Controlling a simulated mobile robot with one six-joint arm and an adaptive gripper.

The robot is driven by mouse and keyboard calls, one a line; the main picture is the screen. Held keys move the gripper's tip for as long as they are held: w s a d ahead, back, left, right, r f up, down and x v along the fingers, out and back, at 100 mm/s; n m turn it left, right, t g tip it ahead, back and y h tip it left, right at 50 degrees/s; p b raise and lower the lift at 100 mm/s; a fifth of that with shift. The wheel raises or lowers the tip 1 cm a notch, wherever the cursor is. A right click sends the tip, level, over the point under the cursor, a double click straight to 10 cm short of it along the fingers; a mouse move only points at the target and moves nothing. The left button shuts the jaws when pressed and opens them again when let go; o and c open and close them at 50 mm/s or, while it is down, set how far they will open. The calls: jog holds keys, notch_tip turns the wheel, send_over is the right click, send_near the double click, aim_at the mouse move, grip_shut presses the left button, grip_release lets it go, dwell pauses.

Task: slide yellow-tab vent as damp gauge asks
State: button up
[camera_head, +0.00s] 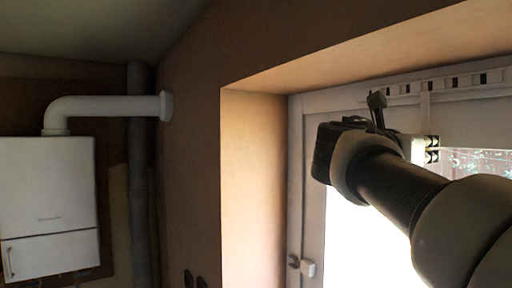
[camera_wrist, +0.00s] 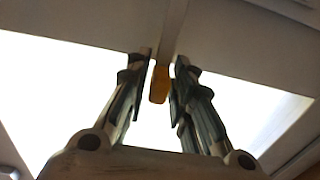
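The yellow tab (camera_wrist: 159,84) hangs below the white window frame in the wrist view, at the lower end of a pale upright strip (camera_wrist: 171,30). My gripper (camera_wrist: 160,66) has one finger on each side of the tab. The fingers stand apart, with a narrow gap showing beside the tab; I cannot tell whether either one touches it. In the head view, a white vent strip (camera_head: 445,84) with several dark slots runs along the top of the window frame. My gripper (camera_head: 376,98) is just below its left end, and my arm hides the tab there. I cannot make out a damp gauge.
The window (camera_head: 350,240) sits in a deep plaster recess (camera_head: 252,180), with a handle (camera_head: 302,266) low on its left. A white boiler (camera_head: 48,205) and its flue pipe (camera_head: 105,107) are at far left. Dark round fittings (camera_head: 188,278) are on the wall.

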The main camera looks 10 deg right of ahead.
grip_shut()
dwell(0.3)
jog(key=shift+s+d, duration=0.3)
jog(key=shift+s, duration=0.3)
jog(key=shift+c, duration=0.4)
grip_release()
jog(key=o, duration=0.5)
jog(key=shift+s, duration=0.15)
